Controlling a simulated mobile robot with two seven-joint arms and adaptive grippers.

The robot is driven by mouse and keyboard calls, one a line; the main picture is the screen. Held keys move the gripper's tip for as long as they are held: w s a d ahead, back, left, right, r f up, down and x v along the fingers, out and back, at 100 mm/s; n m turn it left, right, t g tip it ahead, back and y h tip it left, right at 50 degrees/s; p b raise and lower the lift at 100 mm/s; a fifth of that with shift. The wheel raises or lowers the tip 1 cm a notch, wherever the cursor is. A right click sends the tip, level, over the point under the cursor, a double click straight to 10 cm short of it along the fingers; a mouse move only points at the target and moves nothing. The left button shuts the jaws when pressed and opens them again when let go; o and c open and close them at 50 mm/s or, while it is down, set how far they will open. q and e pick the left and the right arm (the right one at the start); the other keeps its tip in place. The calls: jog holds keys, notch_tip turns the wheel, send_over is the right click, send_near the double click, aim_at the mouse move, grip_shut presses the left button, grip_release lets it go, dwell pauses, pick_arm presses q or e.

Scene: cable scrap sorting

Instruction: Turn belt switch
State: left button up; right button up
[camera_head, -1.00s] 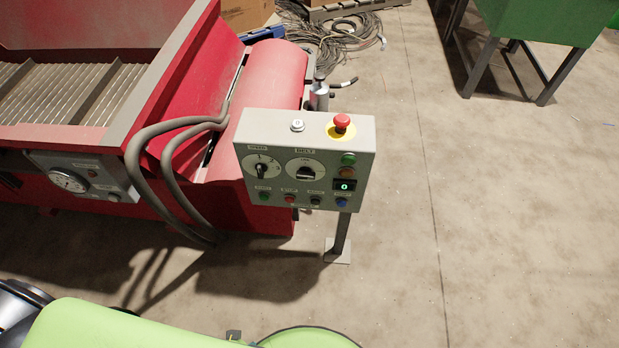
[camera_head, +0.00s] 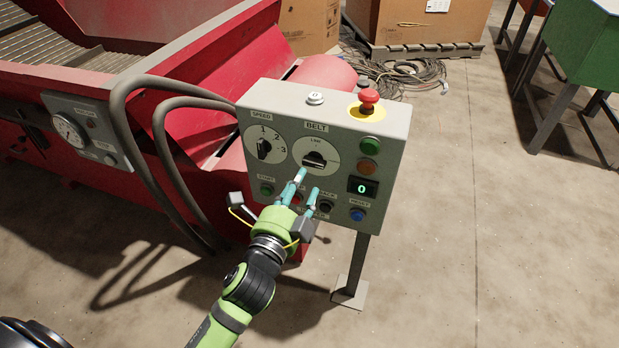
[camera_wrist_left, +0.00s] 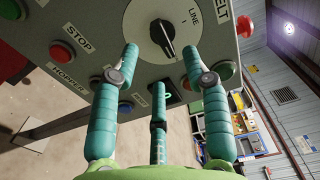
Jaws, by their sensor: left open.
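The belt switch (camera_head: 314,159) is a dark knob on a round pale dial under the word BELT, on the front of a grey control box (camera_head: 240,150). The knob and dial also show in the left wrist view (camera_wrist_left: 162,38), beside the word LINE. My left gripper (camera_head: 306,183) is open and empty, just in front of and below the dial. In the left wrist view its teal fingers (camera_wrist_left: 160,58) are spread, two of them either side of the knob's line. I cannot tell whether any finger touches the panel. My right gripper is not in view.
A speed dial (camera_head: 264,149) sits left of the belt dial. A red emergency button (camera_head: 368,98) and a white button (camera_head: 315,98) are on top. Coloured buttons and a green 0 display (camera_head: 362,187) are close by. Thick grey hoses (camera_head: 118,140) curve left of the box.

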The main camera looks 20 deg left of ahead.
aim_at(314, 163)
pick_arm(q)
jog(key=w, duration=0.6)
jog(key=shift+d+b, duration=0.15)
jog(key=shift+b, duration=0.15)
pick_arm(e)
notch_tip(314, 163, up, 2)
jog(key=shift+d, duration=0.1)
pick_arm(q)
jog(key=shift+c, duration=0.4)
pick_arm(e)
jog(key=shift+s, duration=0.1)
pick_arm(q)
grip_shut()
